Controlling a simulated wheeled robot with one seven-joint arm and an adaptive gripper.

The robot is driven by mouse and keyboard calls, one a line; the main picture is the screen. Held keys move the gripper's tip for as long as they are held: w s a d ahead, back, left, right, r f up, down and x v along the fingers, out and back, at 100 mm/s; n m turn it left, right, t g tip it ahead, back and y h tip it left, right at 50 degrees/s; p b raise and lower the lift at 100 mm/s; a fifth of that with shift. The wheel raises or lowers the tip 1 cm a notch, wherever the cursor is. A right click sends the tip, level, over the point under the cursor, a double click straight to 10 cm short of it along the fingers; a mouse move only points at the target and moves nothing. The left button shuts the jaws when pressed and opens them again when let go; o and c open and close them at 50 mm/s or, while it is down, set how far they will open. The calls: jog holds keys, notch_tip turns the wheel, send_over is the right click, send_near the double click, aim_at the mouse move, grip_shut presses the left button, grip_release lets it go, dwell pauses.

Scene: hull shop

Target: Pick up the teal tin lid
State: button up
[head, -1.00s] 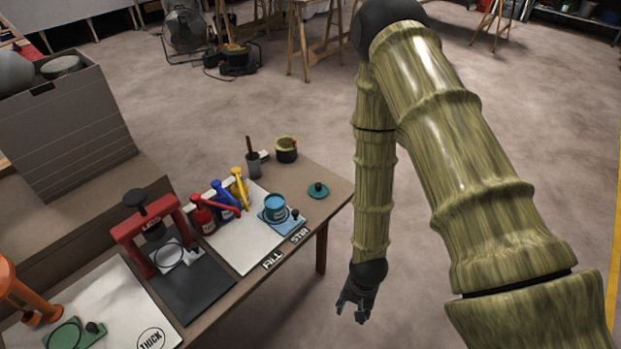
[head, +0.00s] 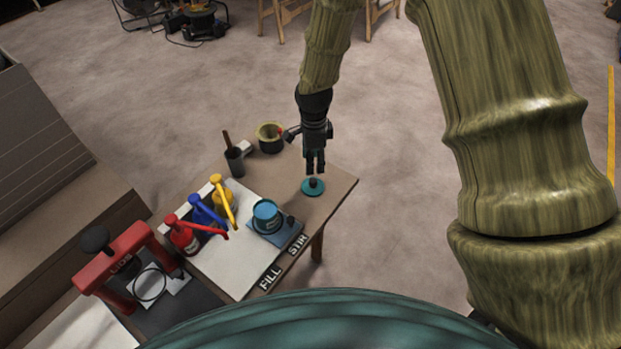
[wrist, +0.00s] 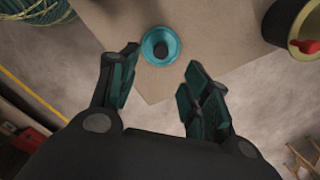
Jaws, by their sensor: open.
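The teal tin lid (head: 312,188) lies flat on the bench near its right corner, with a dark round knob standing up from its middle. It also shows in the wrist view (wrist: 160,46), past my fingertips and roughly in line with the gap between them. My gripper (head: 315,166) points down just above the lid in the head view. In the wrist view my gripper (wrist: 160,72) has its two fingers spread apart with nothing between them. The fingers appear clear of the knob, though the exact height is hard to tell.
A teal tin (head: 266,216) stands on a blue pad in front-left of the lid. A dark pot (head: 270,138) and a cup with a stick (head: 234,160) stand behind. Red, blue and yellow pump bottles (head: 222,200) stand left. Bare bench (head: 335,187) surrounds the lid.

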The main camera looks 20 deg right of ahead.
aim_at(313, 180)
jog(key=shift+f, duration=0.5)
jog(key=f, duration=0.1)
jog(key=a+f, duration=0.1)
jog(key=f, duration=0.1)
jog(key=shift+w, duration=0.15)
jog(key=shift+d+f+p, duration=0.2)
jog(key=shift+f, duration=0.7)
jog(key=shift+d+f+p, duration=0.15)
jog(key=shift+f+p, duration=0.1)
jog(key=shift+f, duration=0.6)
jog(key=shift+d+f+p, duration=0.2)
jog(key=shift+f, duration=1.3)
jog(key=c, duration=0.9)
